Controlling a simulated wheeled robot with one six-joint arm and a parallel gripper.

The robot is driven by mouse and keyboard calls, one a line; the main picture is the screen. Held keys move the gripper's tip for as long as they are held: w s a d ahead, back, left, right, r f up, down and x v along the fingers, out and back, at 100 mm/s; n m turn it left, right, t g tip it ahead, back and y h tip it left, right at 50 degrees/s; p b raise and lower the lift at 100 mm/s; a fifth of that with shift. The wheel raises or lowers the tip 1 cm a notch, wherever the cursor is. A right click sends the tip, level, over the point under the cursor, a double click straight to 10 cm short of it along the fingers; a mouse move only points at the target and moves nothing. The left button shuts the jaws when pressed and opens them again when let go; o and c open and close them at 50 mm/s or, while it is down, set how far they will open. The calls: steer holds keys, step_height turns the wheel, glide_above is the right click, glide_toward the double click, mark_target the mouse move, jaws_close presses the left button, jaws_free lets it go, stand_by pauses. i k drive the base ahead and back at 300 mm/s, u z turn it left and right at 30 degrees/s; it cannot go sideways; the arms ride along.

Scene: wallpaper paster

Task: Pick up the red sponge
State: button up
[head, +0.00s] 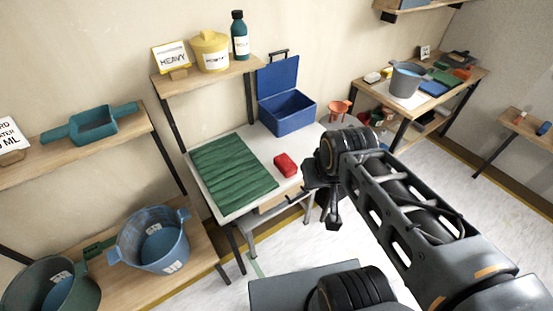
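The red sponge (286,165) is a small red block lying on the white-topped table (217,208). It is just right of a green ribbed sheet (233,174) and in front of a blue open box (287,113). My gripper (329,209) is to the right of the sponge, near the table's right edge, and apart from it. The gripper is dark and small in this view, so I cannot tell how far its fingers are apart. Nothing shows held in it.
A wooden shelf (215,77) behind the table carries a yellow pot (210,51) and a teal bottle (240,36). A blue bucket (153,240) stands on the lower left shelf. A cluttered second table (436,104) stands at the back right. Floor is clear between the tables.

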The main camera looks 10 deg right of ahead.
mark_target(285, 165)
steer(key=i, duration=0.8)
steer(key=k, duration=0.5)
steer(key=z, duration=1)
steer(key=i, duration=0.35)
steer(key=u, duration=1.55)
